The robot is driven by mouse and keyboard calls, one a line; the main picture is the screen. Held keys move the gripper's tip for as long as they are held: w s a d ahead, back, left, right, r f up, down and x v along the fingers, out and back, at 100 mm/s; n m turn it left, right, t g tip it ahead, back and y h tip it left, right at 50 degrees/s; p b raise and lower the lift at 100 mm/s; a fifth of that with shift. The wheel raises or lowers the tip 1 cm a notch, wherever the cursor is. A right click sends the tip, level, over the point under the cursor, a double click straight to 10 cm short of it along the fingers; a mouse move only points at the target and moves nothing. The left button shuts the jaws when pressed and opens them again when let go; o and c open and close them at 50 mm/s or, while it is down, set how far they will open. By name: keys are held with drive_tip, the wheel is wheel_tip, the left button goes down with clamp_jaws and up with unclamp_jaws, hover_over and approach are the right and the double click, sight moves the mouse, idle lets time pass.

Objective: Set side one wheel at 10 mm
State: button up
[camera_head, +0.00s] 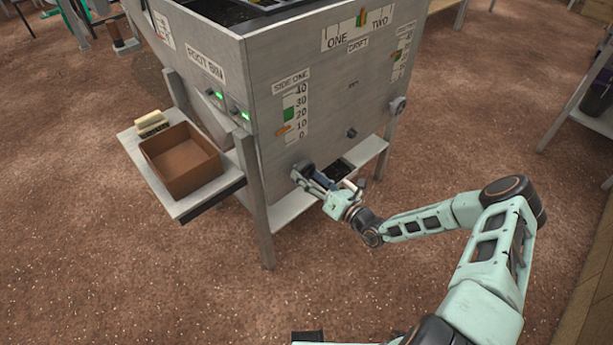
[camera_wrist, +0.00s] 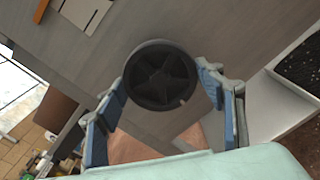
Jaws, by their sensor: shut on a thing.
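The side one wheel (camera_head: 301,171) is a dark round handwheel low on the front of the grey metal machine. It shows face-on in the wrist view (camera_wrist: 160,76), with a spoked face and a pale mark on its lower right rim. My gripper (camera_head: 310,177) is shut on this wheel, one blue finger at each side of the rim. The SIDE ONE scale (camera_head: 292,108) above runs from 0 to 40, with a green band around the middle. Its orange pointer (camera_head: 283,130) stands low, near the 10 mark; its exact reading is too small to tell.
A brown box (camera_head: 181,160) sits on the left shelf (camera_head: 207,205). Machine legs and a lower shelf are close to my gripper.

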sight(306, 174)
drive_tip(key=m, duration=0.3)
drive_tip(key=shift+m, duration=0.4)
drive_tip(key=o, duration=1.2)
drive_tip(key=shift+c, duration=0.2)
drive_tip(key=shift+p+v, duration=0.35)
drive_tip(key=shift+v, duration=1.65)
